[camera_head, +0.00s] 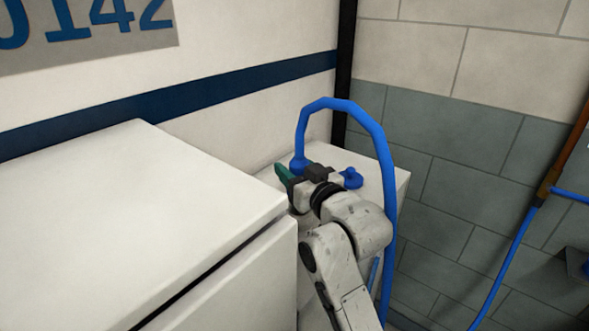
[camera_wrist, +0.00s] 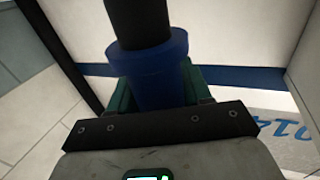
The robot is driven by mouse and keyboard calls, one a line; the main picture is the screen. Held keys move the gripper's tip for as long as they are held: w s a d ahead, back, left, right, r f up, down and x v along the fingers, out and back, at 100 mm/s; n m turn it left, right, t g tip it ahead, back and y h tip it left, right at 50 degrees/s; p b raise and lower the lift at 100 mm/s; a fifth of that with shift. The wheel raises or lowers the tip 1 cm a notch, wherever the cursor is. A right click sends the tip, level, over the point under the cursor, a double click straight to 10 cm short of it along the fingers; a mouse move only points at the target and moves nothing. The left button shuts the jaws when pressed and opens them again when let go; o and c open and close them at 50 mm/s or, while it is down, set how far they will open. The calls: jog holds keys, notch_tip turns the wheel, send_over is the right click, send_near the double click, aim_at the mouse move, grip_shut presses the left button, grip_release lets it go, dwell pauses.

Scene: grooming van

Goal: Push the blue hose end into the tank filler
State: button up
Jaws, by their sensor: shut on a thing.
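The blue hose end (camera_head: 298,164) is between the green fingers of my gripper (camera_head: 294,171), which is shut on it. In the wrist view the hose end (camera_wrist: 150,78) is a blue collar between the fingers, with a black cylindrical part running out of the top of the picture. The blue hose (camera_head: 374,130) arches up from my gripper and drops down on the right. My gripper is above or at the white top (camera_head: 345,157) in the corner. I cannot make out the tank filler, nor whether the black part is in it.
A small blue knob-like piece (camera_head: 351,178) is just right of my gripper, over the white top. A large white cabinet (camera_head: 140,220) fills the left front. The van wall with a blue stripe (camera_head: 240,84) is close behind. Another blue hose (camera_head: 508,262) hangs at the right.

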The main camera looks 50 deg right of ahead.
jog(key=shift+f, duration=0.4)
dwell(0.8)
jog(key=shift+f+b, duration=0.35)
jog(key=shift+f, duration=0.2)
jog(key=shift+f+b, duration=0.4)
jog(key=shift+f, duration=0.45)
dwell(0.8)
